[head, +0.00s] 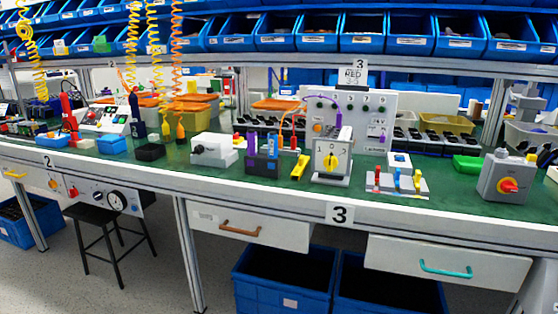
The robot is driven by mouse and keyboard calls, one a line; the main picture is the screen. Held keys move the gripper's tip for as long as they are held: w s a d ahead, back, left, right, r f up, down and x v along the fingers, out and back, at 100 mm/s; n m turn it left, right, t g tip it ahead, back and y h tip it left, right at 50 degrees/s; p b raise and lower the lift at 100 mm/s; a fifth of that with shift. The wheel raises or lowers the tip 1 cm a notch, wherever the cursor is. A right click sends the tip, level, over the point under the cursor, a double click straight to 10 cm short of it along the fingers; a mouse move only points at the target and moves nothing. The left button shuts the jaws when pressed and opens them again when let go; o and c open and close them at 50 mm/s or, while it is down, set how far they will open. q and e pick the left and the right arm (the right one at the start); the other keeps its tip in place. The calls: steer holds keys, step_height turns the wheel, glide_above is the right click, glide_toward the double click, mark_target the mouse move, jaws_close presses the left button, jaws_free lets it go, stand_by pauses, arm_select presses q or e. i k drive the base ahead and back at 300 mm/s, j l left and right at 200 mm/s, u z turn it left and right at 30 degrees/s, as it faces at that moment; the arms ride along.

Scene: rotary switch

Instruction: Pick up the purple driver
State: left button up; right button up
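A purple upright handle (251,143), which looks like the purple driver, stands in a dark holder block (262,168) on the green worktop. The lower parts of both are hidden in the holder. Neither of my grippers is in view.
A white box with a dark knob (212,150) stands left of the holder. A yellow tool (300,168) and a switch box with a yellow dial (331,160) are to the right. Coiled cords (177,70) hang behind. The bench's front edge (250,198) is clear.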

mark_target(251, 134)
steer(key=j+z, duration=0.2)
steer(key=z, duration=0.15)
steer(key=j+z, duration=0.45)
steer(key=z, duration=0.25)
steer(key=j+z, duration=0.15)
steer(key=j, duration=0.2)
steer(key=k+j+z, duration=0.1)
steer(key=j, duration=0.25)
steer(key=k+j+z, duration=0.15)
steer(key=j, duration=0.2)
